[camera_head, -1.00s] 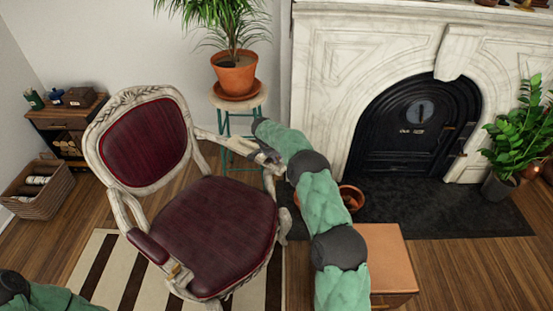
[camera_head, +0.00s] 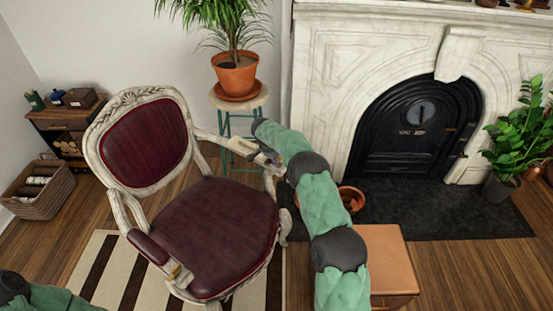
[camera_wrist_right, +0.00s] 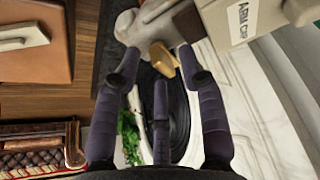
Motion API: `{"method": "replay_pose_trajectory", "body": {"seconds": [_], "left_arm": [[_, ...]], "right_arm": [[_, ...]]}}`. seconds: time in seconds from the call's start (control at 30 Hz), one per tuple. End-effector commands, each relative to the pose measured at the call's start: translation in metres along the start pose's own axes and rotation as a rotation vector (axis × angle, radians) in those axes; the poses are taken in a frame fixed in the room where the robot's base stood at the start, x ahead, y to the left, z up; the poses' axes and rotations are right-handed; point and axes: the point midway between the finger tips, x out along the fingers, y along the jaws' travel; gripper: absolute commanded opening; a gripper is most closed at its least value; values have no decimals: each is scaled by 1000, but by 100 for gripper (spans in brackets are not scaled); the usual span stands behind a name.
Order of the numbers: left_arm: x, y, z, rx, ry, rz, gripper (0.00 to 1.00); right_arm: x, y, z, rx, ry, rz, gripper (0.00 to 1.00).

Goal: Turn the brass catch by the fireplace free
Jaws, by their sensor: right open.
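The brass catch (camera_wrist_right: 162,58) is a small golden block on the pale end of the chair's arm, close in front of my right gripper's fingertips. My right gripper (camera_wrist_right: 158,72) is open, with its dark fingers spread around the near side of the catch; I cannot tell whether any finger touches it. A similar brass fitting (camera_head: 178,271) shows on the chair's other arm. My left gripper is out of view.
The carved chair (camera_head: 215,225) has a dark red seat. A beige block labelled "ARM CAP" (camera_wrist_right: 238,22) is close beside the catch. The marble fireplace (camera_head: 330,75) stands at the right. A potted plant (camera_head: 236,76) stands on a stool behind. A brown side table (camera_head: 385,260) is under my right arm.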

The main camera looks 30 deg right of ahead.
Motion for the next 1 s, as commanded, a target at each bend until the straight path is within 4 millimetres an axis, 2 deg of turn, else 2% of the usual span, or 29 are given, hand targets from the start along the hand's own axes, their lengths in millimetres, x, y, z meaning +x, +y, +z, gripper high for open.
{"method": "replay_pose_trajectory", "body": {"seconds": [0.17, 0.5, 0.6, 0.8, 1.0], "left_arm": [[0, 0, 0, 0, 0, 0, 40], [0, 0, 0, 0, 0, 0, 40], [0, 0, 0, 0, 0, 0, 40], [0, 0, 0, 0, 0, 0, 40], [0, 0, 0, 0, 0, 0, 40]], "right_arm": [[-19, -1, -1, 0, 1, -2, 41], [-85, -1, 0, -1, 1, -2, 41], [-99, -1, 0, -1, 0, -1, 41], [-116, -1, 1, -1, 0, 0, 41], [-119, 0, 1, 0, -1, 0, 41]]}}
